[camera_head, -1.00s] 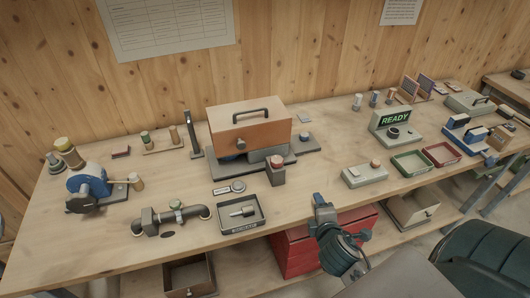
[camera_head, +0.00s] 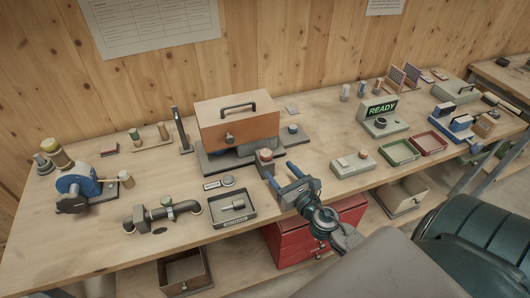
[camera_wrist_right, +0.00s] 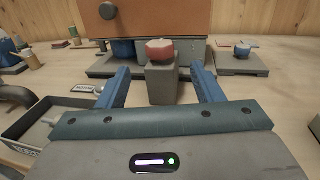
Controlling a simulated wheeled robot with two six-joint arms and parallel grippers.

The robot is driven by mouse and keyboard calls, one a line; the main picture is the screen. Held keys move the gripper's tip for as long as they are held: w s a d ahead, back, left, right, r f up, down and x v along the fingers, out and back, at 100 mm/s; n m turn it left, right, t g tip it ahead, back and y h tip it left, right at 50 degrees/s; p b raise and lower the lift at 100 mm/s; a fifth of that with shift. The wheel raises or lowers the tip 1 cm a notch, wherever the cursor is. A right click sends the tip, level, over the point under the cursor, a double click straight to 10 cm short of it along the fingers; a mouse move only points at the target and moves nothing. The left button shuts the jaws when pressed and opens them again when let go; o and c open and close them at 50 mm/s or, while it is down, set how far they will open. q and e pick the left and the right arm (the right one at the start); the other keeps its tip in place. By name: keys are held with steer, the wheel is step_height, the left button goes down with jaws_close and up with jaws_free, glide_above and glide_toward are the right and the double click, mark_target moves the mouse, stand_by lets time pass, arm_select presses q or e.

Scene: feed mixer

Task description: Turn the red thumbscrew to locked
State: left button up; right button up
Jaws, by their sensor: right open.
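The red thumbscrew (camera_head: 266,154) sits on top of a small grey upright block (camera_head: 265,168) in front of the orange-brown mixer box (camera_head: 238,124). In the right wrist view the red thumbscrew (camera_wrist_right: 160,50) stands centred beyond the fingertips, on its grey block (camera_wrist_right: 162,84). My right gripper (camera_head: 282,174) is open and empty, just in front of the block and to its right in the head view. In the wrist view its two blue fingers (camera_wrist_right: 160,82) flank the block's line, with the screw above their level. My left gripper is not in view.
A dark tray (camera_head: 232,208) with a grey tool lies left of the gripper. A grey box with buttons (camera_head: 353,165) stands to the right. A pipe with a valve (camera_head: 162,214) is at front left. Bare table lies between the gripper and the button box.

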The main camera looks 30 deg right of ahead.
mark_target(270, 159)
steer(key=w+p, duration=0.1)
steer(key=w, duration=0.3)
steer(key=w+p, duration=0.1)
steer(key=w, duration=0.3)
steer(key=shift+w+d+r, duration=0.1)
steer(key=shift+w+d, duration=0.1)
steer(key=shift+w, duration=0.5)
steer(key=shift+p, duration=0.3)
steer(key=c, duration=1)
